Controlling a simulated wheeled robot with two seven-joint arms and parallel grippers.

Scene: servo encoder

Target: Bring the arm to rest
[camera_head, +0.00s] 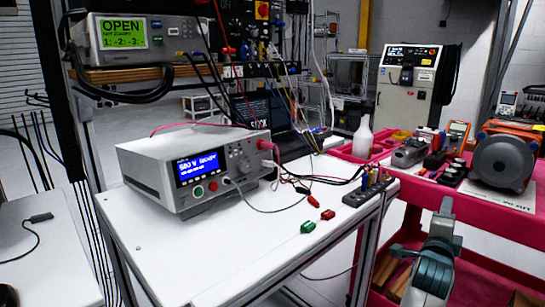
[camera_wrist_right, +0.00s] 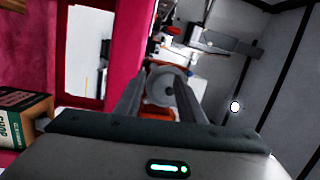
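My right gripper (camera_head: 443,212) is at the lower right of the head view, in front of the red cart and apart from the things on it. In the right wrist view my right gripper (camera_wrist_right: 162,78) has its two fingers apart, with nothing held between them. A grey round servo motor (camera_head: 503,160) sits on the cart's right side. In the wrist view a grey round body with orange around it (camera_wrist_right: 160,90) shows beyond the gap. My left gripper is not in view.
A bench instrument with a blue display (camera_head: 197,172) stands on a white table (camera_head: 240,255), with leads and small red and green connectors (camera_head: 308,227) nearby. The red cart (camera_head: 480,212) carries meters and a white bottle (camera_head: 363,138). The table's front is clear.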

